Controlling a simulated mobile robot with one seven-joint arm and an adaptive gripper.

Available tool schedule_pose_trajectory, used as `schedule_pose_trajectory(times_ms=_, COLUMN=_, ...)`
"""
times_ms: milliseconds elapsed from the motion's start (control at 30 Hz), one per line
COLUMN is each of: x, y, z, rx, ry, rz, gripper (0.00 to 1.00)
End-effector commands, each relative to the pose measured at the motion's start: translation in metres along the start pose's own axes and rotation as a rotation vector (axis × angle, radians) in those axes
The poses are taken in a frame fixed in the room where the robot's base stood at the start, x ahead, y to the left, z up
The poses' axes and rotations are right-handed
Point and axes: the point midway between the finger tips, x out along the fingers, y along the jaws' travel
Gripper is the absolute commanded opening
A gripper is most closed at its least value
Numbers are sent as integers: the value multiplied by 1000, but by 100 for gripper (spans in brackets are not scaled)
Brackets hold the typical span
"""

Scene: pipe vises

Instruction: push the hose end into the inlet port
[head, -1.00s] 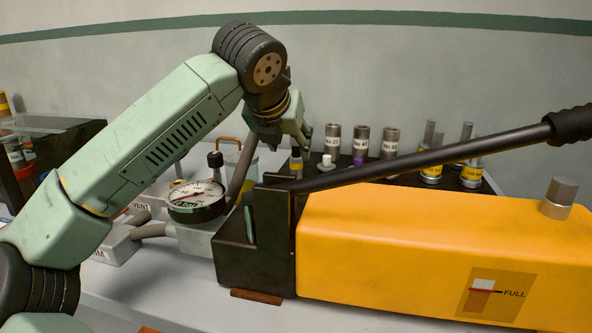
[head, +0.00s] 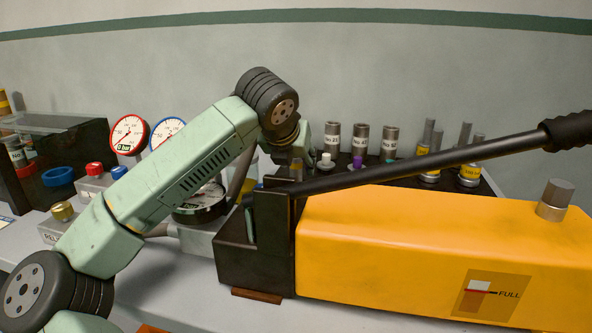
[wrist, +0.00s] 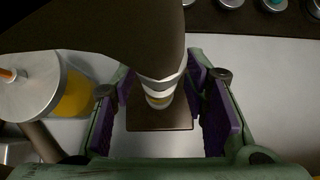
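In the wrist view a dark, thick hose (wrist: 110,25) comes in from the upper left. Its end (wrist: 161,88), with white and yellow bands, points down between the two green fingers with purple pads of my gripper (wrist: 168,112). The fingers are apart, with a gap on both sides of the hose end. A dark square plate (wrist: 160,120) lies below. In the head view my gripper (head: 298,158) is low behind the black pump handle, and the grey hose (head: 238,178) rises beside my wrist. I cannot make out the inlet port.
The yellow pump (head: 400,230) and its long black handle (head: 430,159) fill the right front. A dark rack (head: 405,177) with several labelled cylinders stands behind. A pressure gauge (head: 197,205) is left of the pump; two more gauges and capped blocks stand further left.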

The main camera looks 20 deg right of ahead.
Motion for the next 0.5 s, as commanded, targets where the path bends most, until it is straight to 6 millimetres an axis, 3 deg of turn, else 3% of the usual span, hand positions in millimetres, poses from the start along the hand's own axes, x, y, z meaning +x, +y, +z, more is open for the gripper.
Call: schedule_pose_trajectory(times_ms=500, x=0, y=0, z=0, rx=0, ry=0, rz=0, gripper=4)
